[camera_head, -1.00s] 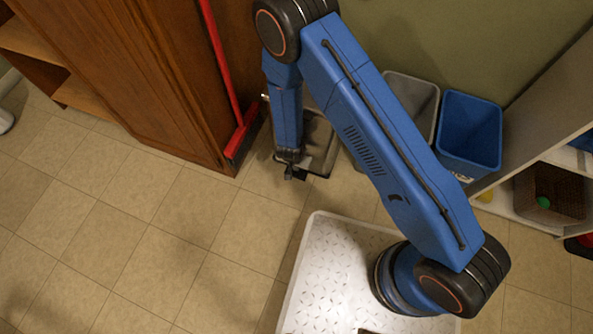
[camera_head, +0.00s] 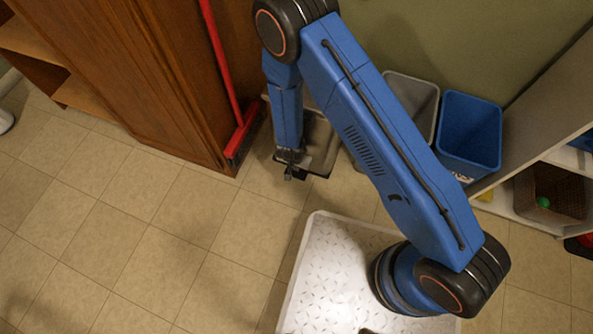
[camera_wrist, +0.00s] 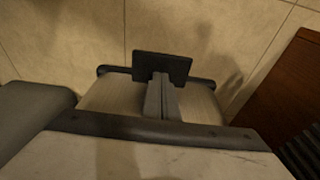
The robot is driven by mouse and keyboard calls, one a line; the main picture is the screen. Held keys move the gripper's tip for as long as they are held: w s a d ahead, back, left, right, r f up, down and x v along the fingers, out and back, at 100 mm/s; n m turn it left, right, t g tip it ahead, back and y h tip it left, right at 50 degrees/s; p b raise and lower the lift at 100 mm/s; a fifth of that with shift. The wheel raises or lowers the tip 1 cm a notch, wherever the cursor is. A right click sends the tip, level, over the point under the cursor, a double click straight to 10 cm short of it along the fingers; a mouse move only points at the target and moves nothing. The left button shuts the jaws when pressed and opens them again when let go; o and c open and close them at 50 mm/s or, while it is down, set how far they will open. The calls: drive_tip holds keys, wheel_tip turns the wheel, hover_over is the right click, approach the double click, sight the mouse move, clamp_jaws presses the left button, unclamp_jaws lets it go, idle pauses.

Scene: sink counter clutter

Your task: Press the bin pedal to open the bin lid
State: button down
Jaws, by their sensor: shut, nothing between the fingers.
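The pedal bin stands against the cabinet's right side, and its pale, dark-rimmed lid (camera_head: 318,140) is partly hidden by my arm. In the wrist view the lid (camera_wrist: 130,158) fills the bottom and appears to lie flat and shut. Beyond its front rim is a wide black plate, which looks like the pedal (camera_wrist: 181,69), low at the bin's front. My gripper (camera_wrist: 160,80) is shut and empty, with its grey fingers over the middle of this plate. In the head view my gripper (camera_head: 290,175) is at the bin's front edge. I cannot tell whether the fingertips touch the pedal.
A wooden cabinet (camera_head: 150,80) and a red broom (camera_head: 224,70) stand left of the bin. A grey bin (camera_head: 412,95) and a blue bin (camera_head: 470,130) stand to the right, beside a shelf (camera_head: 550,90). The tiled floor (camera_head: 130,240) in front is clear.

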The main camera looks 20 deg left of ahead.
drive_tip(key=shift+f, duration=0.15)
drive_tip(key=shift+f, duration=2.1)
drive_tip(key=shift+r, duration=0.2)
wheel_tip(320, 180, up, 10)
idle(0.7)
drive_tip(key=shift+f, duration=0.15)
idle(0.3)
